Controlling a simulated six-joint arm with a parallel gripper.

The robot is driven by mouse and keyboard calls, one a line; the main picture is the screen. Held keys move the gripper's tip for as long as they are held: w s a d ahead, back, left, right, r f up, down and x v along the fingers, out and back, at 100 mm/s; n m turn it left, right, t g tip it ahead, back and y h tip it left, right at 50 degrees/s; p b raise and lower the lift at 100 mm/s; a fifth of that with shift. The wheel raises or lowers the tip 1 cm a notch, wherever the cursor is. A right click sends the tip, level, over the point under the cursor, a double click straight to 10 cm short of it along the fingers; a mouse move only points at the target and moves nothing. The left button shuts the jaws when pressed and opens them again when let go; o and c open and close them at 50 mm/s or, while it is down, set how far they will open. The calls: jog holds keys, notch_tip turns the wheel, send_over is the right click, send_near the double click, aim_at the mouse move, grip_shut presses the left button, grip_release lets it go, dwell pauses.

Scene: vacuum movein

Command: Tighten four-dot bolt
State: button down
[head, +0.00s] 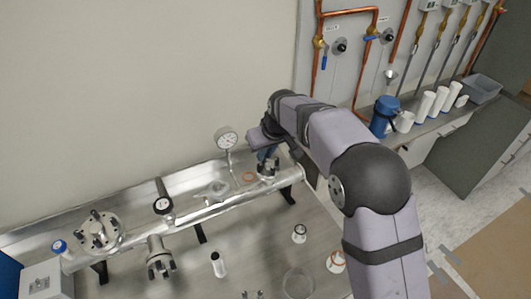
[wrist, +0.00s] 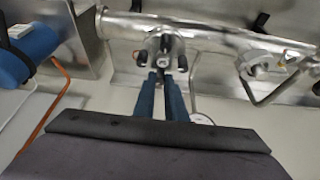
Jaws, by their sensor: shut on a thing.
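My gripper (head: 264,157) is at the right end of the metal pipe in the head view, over a small flange (head: 268,168) with dark bolts. In the wrist view, my gripper's blue fingers (wrist: 161,80) reach up to the same flange (wrist: 163,45). They are close together around a bolt (wrist: 164,67) on the near side of the flange. The fingers hide part of this bolt. Dot marks on the bolts are too small to make out, so I cannot tell which bolt is the four-dot one.
A pressure gauge (head: 227,139) stands left of my gripper. The pipe (head: 215,208) carries a larger bolted flange (head: 98,232) at left. A glass dish (head: 298,283) and small parts lie on the bench front. A blue container (head: 384,115) stands on the right shelf.

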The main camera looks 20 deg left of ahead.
jog(key=m+t+h, duration=0.1)
jog(key=m, duration=0.3)
jog(key=shift+s+a, duration=0.1)
jog(key=shift+a, duration=0.1)
jog(key=shift+m+h, duration=0.5)
jog(key=shift+m, duration=0.8)
jog(key=c, duration=2.1)
grip_release()
jog(key=shift+r, duration=0.1)
jog(key=b+v, duration=0.3)
jog(key=v, duration=0.4)
jog(key=shift+s+r, duration=0.1)
jog(key=shift+s, duration=0.05)
